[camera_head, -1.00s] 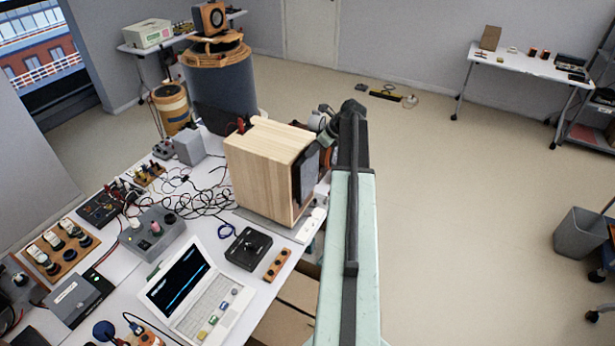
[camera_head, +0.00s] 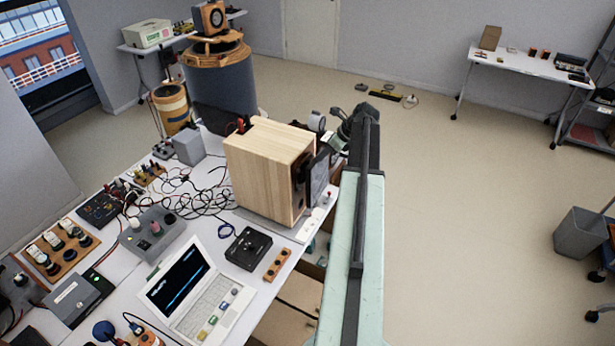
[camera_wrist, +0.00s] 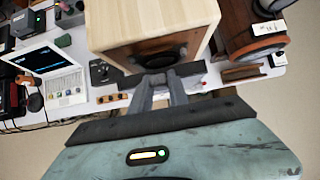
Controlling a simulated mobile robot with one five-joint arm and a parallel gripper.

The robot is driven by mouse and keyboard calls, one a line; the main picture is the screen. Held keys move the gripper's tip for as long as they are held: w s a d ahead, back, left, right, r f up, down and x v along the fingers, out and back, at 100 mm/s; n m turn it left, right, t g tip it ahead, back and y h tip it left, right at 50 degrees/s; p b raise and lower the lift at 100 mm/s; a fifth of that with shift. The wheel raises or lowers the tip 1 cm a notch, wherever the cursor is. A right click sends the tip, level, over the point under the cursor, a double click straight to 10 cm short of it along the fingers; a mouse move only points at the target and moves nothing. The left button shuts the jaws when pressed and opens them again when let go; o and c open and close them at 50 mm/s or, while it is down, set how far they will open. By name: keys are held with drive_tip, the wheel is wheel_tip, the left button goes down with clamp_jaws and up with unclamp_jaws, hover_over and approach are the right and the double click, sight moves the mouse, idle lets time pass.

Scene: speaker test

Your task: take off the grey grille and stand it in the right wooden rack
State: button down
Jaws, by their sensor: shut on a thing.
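The grey grille (camera_head: 319,176) is a dark flat panel, upright and apart from the front of the pale wooden speaker box (camera_head: 265,168). My gripper (camera_head: 328,152) is shut on it, to the right of the box. In the wrist view, my gripper's fingers (camera_wrist: 163,84) close on the grille (camera_wrist: 134,82), seen nearly edge-on as a dark strip. The box's dark round driver (camera_wrist: 160,52) shows uncovered behind it. A low brown wooden piece (camera_wrist: 242,73) lies at the right on the bench; I cannot tell whether it is the right rack.
A laptop (camera_head: 196,292), a black box (camera_head: 248,248) and loose cables (camera_head: 197,198) crowd the bench left of the speaker. A brown cylinder (camera_wrist: 245,22) stands right of the speaker in the wrist view. The floor (camera_head: 460,215) on the right is open.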

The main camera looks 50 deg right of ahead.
drive_tip(key=shift+s+d, duration=0.25)
drive_tip(key=shift+s, duration=0.6)
